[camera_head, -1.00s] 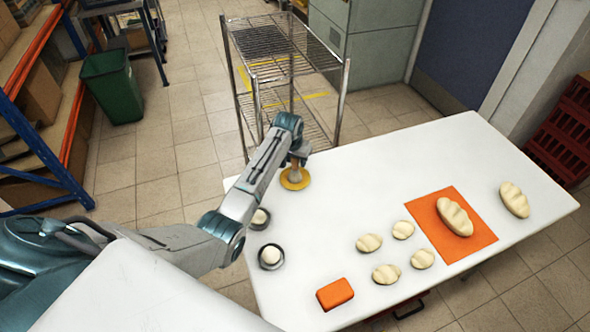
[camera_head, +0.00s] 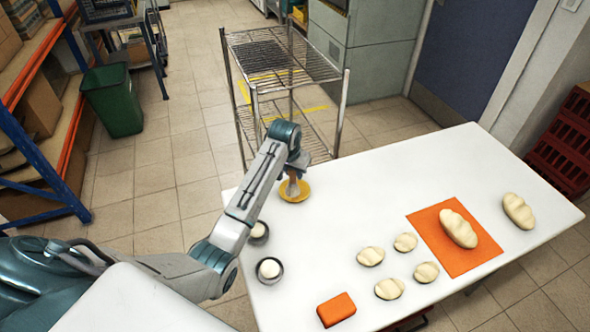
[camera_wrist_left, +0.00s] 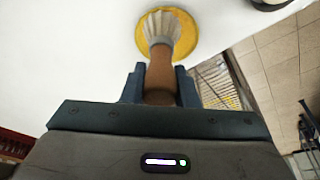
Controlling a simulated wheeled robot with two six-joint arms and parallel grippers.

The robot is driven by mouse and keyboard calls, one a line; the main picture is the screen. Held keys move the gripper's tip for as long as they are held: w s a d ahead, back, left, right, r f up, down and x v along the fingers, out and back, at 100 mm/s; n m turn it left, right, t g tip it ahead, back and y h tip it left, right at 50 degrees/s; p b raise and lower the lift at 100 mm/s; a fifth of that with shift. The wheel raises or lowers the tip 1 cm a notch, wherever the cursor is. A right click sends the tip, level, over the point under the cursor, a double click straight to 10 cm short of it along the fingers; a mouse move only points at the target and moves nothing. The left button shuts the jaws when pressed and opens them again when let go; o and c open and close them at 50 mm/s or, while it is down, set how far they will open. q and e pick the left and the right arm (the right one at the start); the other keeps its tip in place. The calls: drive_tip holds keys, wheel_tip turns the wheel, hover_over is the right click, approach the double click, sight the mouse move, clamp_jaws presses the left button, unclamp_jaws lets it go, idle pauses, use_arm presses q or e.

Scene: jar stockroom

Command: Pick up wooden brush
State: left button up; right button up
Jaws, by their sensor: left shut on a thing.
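The wooden brush (camera_wrist_left: 160,72) has a brown handle and pale bristles. In the left wrist view its handle sits between the fingers of my left gripper (camera_wrist_left: 160,88), which is shut on it. The bristles point away from the gripper, over a round yellow dish (camera_wrist_left: 185,49). In the head view my left gripper (camera_head: 293,172) is above the yellow dish (camera_head: 303,192) near the table's back left edge, with the brush (camera_head: 293,187) below it. I cannot tell if the bristles still touch the dish. My right gripper is not in view.
On the white table (camera_head: 340,230) are two small round bowls with white contents (camera_head: 269,269), an orange block (camera_head: 336,309), several pale dough pieces (camera_head: 389,288) and an orange mat (camera_head: 432,238) with a loaf on it. A wire rack (camera_head: 285,60) stands behind the table.

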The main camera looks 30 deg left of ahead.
use_arm(q)
drive_tip(key=s+d+r+b, duration=0.1)
drive_tip(key=s+d, duration=0.3)
drive_tip(key=s, duration=0.7)
drive_tip(key=shift+s+b, duration=0.2)
drive_tip(key=shift+b, duration=0.4)
drive_tip(key=shift+r, duration=0.1)
